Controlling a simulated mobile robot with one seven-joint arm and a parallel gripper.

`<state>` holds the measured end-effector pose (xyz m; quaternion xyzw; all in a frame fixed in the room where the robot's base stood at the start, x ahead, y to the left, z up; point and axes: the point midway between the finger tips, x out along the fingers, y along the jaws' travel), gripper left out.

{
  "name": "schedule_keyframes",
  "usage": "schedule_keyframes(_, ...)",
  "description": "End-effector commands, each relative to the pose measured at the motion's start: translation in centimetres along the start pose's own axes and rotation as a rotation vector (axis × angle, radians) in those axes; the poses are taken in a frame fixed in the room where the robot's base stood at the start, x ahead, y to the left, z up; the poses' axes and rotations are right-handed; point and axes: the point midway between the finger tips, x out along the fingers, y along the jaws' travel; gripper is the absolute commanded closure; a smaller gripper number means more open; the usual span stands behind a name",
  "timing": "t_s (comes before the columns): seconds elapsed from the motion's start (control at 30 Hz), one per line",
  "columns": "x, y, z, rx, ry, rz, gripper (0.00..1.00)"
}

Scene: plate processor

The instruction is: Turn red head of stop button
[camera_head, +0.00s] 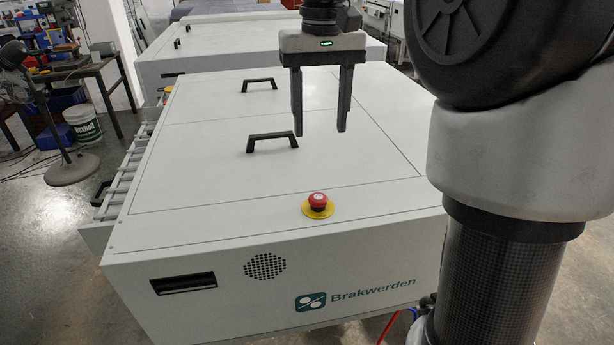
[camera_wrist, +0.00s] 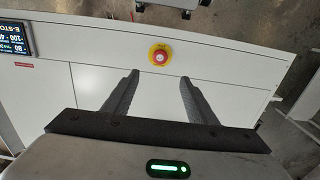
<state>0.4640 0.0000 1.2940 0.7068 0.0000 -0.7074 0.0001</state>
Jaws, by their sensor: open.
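The stop button has a red head (camera_head: 318,200) on a yellow round base (camera_head: 317,209), near the front edge of the white machine's top. In the wrist view the red head (camera_wrist: 159,57) shows beyond my fingertips, roughly centred between them. My gripper (camera_head: 320,132) is open and empty, pointing down above the machine top. In the head view it appears higher in the picture than the button, apart from it. The wrist view shows both fingers of my gripper (camera_wrist: 158,80) spread. Nothing hides the button.
The white machine (camera_head: 210,210) has two black handles (camera_head: 272,142) on its top panels. A screen (camera_wrist: 15,40) reading "E-STO..." shows in the wrist view. The top around the button is clear. A second white machine (camera_head: 220,40) stands behind.

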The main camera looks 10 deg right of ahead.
Motion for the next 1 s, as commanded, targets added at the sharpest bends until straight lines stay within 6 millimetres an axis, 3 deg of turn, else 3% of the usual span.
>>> schedule_keyframes(0.6,13.0,0.0,0.1,0.0,-0.003,-0.001,0.48)
schedule_keyframes(0.8,15.4,0.0,0.1,0.0,0.0,0.0,0.48)
schedule_keyframes(1.0,16.1,0.0,0.1,0.0,0.001,0.0,0.48)
